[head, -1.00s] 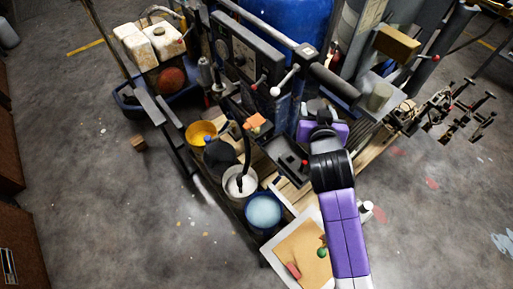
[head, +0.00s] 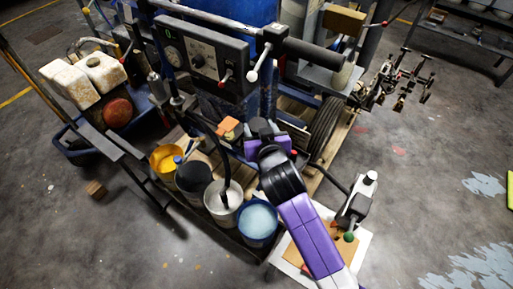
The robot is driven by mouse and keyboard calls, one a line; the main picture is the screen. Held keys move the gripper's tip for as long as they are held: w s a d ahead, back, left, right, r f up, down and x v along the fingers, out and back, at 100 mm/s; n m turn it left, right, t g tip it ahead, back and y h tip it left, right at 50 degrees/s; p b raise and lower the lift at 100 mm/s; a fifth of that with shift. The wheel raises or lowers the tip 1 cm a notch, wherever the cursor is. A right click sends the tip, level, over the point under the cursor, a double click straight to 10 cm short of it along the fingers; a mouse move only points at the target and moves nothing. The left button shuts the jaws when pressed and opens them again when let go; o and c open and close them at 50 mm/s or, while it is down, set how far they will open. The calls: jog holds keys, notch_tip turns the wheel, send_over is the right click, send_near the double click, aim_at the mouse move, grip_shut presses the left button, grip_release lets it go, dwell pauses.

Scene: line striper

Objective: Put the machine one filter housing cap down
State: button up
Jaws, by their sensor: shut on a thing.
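My gripper (head: 263,129) is at the end of my purple and black arm, in the middle of the head view, low in front of the machine (head: 205,58). It points away from the camera, and my wrist covers most of its fingers. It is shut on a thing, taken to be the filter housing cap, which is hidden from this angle. I cannot tell whether the held thing touches anything below. An orange block (head: 229,127) sits just left of my gripper.
A yellow bucket (head: 165,160), a dark one (head: 193,180), a white one (head: 222,205) and a blue one (head: 258,222) stand left of my arm. A grey device with a green knob (head: 352,205) stands to its right. Open floor lies right.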

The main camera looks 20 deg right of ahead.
jog(key=shift+f, duration=3.7)
jog(key=shift+f, duration=0.1)
jog(key=o, duration=1.5)
jog(key=shift+c, duration=0.2)
jog(key=shift+s, duration=0.1)
jog(key=b+v, duration=0.1)
jog(key=v, duration=1.1)
